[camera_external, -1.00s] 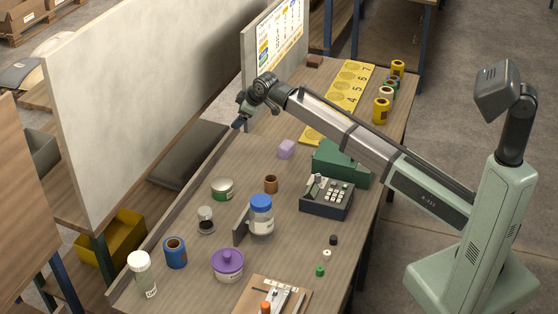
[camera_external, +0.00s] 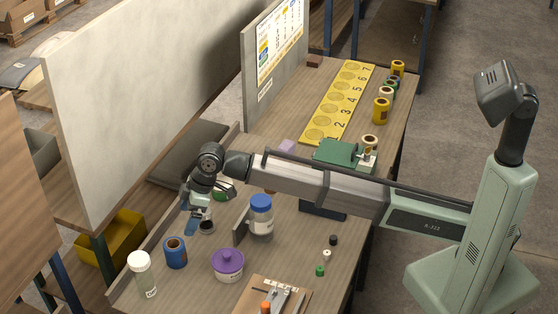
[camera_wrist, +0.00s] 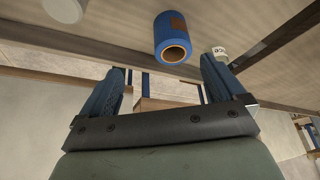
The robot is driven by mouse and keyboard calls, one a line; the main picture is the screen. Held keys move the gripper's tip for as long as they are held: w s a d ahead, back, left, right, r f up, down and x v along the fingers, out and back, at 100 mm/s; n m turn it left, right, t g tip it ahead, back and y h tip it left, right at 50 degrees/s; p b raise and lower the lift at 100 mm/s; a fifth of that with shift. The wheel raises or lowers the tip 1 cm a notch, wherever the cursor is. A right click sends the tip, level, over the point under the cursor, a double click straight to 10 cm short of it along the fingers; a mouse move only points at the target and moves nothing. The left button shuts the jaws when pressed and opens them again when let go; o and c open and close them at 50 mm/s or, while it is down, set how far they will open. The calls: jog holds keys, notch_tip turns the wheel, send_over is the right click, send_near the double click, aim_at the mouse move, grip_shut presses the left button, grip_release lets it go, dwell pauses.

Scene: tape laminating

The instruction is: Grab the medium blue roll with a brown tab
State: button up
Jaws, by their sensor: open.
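The blue roll (camera_external: 175,252) with a brown tab stands upright near the left edge of the bench in the external view. In the wrist view the blue roll (camera_wrist: 172,38) shows at the top centre, with its brown tab on the side and a tan core. My gripper (camera_external: 191,222) is above the bench, a little up and right of the roll, and apart from it. In the wrist view my gripper (camera_wrist: 160,80) has its two blue fingers spread wide with nothing between them.
A white-lidded jar (camera_external: 141,274) stands just left of the roll, and a purple-lidded pot (camera_external: 227,264) stands to its right. A blue-lidded jar (camera_external: 261,216) stands farther right by an upright divider. A ledge (camera_external: 150,240) runs along the bench's left edge.

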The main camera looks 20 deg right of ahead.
aim_at(180, 244)
jog(key=a+f, duration=0.1)
jog(key=f, duration=0.1)
jog(key=s+a+f, duration=0.1)
jog(key=f, duration=0.2)
jog(key=a+f, duration=0.2)
jog(key=shift+s+f, duration=0.3)
jog(key=shift+x, duration=2.8)
jog(key=shift+w+d, duration=0.15)
jog(key=shift+c, duration=0.2)
jog(key=c, duration=1)
